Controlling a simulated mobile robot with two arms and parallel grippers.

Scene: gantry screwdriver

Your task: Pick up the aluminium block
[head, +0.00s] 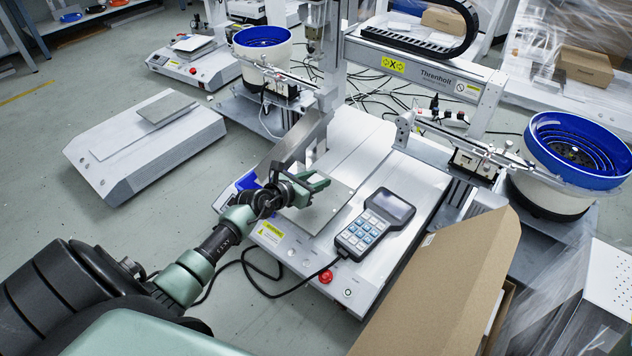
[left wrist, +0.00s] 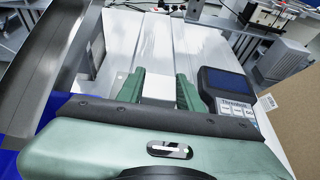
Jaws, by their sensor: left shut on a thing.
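My left gripper (head: 308,186) reaches over the front of the white machine bed (head: 366,150). It also shows in the left wrist view (left wrist: 159,92), with its two green fingers closed on the sides of a pale aluminium block (left wrist: 158,86). The block's front face and top show between the fingers; its lower part is hidden by the gripper body. In the head view the gripper mostly hides the block. I cannot tell whether the block touches the surface below. A flat grey plate (head: 318,210) lies under the gripper. My right gripper is not in view.
A handheld keypad (head: 375,224) lies close to the right of the gripper. A bent metal chute (head: 300,142) stands close behind and left. A cardboard box (head: 445,275) is at the front right. Blue bowl feeders (head: 575,150) and the gantry (head: 430,70) stand behind.

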